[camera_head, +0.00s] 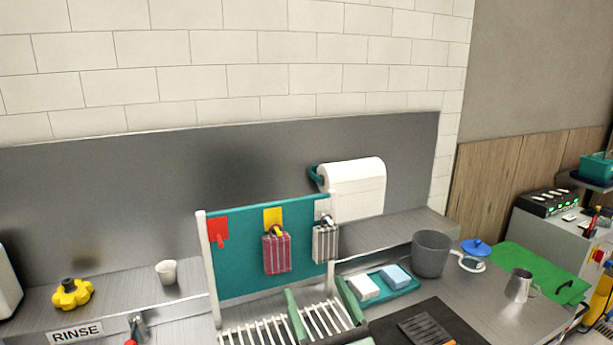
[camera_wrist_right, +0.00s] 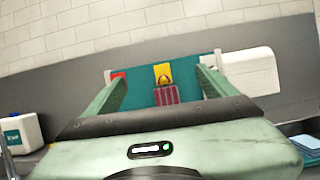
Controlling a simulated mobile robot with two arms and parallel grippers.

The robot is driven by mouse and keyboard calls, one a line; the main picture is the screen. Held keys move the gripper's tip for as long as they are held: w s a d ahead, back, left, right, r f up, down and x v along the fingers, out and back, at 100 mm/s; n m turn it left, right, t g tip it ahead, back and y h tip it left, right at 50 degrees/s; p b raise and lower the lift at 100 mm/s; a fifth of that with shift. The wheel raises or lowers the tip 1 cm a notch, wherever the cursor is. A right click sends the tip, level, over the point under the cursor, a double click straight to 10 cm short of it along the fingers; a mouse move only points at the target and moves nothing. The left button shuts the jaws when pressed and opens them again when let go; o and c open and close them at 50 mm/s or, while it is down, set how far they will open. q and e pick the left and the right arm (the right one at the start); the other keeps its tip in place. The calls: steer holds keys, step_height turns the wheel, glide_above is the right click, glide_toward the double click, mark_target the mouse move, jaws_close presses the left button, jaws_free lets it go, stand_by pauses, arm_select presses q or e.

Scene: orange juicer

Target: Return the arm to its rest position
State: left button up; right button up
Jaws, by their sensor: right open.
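My right gripper (camera_head: 316,286) is at the bottom middle of the head view, with its two green fingers spread apart in front of the dish rack and below the teal board. In the right wrist view the same gripper (camera_wrist_right: 160,76) is open, with nothing held between its fingers. The teal board (camera_head: 240,270) with its hanging cloths shows between the fingers in the wrist view and appears farther off. My left gripper does not show in either view.
A white dish rack (camera_head: 262,334) stands close by the right gripper. Right of it are a teal tray (camera_head: 402,291) with two sponges, a grey bin (camera_head: 431,254), a metal jug (camera_head: 519,286) and a green mat (camera_head: 560,285). A yellow knob-like object (camera_head: 72,294) and white cup (camera_head: 167,272) stand left.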

steer(key=d+f+m+h, duration=0.4)
steer(key=d+m+h, duration=0.6)
steer(key=m, duration=0.5)
steer(key=s+d+f+m+g+h, duration=0.3)
steer(key=s+d+f+m+g, duration=0.55)
steer(key=d+f+m, duration=0.35)
steer(key=s+a+f+m+g+y, duration=0.2)
steer(key=s+f+m+g, duration=0.3)
steer(key=s, duration=0.5)
steer(key=s+a+f+m+g+y, duration=0.1)
steer(key=s+f+m+g+y, duration=0.4)
steer(key=s, duration=0.6)
steer(key=s+f+h+b, duration=0.1)
steer(key=s+f+b, duration=0.15)
steer(key=f, duration=1.55)
steer(key=s+f+h+b, duration=0.1)
steer(key=f+b, duration=0.3)
steer(key=f, duration=1.4)
arm_select(q)
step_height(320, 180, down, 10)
steer(key=b, duration=0.3)
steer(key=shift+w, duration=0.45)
arm_select(e)
steer(key=s+d+f+g, duration=0.1)
steer(key=s+d+f, duration=0.1)
steer(key=s+f, duration=1.4)
steer(key=shift+d+f+m, duration=0.15)
steer(key=shift+f+m, duration=0.15)
steer(key=shift+f, duration=0.55)
